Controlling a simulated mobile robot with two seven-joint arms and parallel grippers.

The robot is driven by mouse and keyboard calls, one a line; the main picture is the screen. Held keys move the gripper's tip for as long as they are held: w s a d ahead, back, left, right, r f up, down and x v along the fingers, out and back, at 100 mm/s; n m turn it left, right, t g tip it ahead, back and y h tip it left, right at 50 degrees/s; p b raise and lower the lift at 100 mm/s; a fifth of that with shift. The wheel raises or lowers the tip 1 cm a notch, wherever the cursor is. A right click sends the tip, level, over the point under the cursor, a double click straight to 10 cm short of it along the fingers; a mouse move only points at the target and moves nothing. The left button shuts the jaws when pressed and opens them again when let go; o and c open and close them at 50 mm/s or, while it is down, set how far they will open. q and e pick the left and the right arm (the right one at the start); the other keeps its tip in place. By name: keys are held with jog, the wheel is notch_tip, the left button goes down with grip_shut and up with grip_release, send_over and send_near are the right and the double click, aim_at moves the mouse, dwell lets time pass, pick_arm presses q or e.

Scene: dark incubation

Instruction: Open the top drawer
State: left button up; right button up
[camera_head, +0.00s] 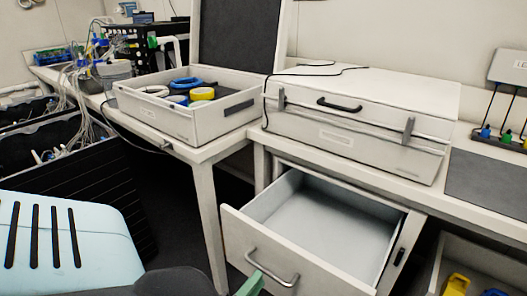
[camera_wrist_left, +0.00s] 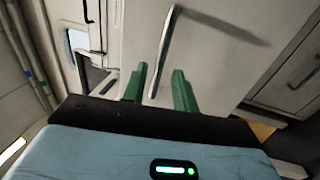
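The top drawer (camera_head: 325,225) under the bench is pulled out. Its inside is bare and light grey. Its metal bar handle (camera_head: 272,268) is on the front panel and also shows in the left wrist view (camera_wrist_left: 162,50). My right gripper is not in view.
A closed white case (camera_head: 355,105) lies on the bench above the drawer. An open tray (camera_head: 190,110) with tape rolls stands left of it. A bench leg (camera_head: 205,215) is left of the drawer. Another open container (camera_head: 480,260) with yellow items is at lower right.

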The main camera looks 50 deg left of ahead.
pick_arm(q)
jog(key=v, duration=0.3)
jog(key=shift+s, duration=0.15)
dwell(0.3)
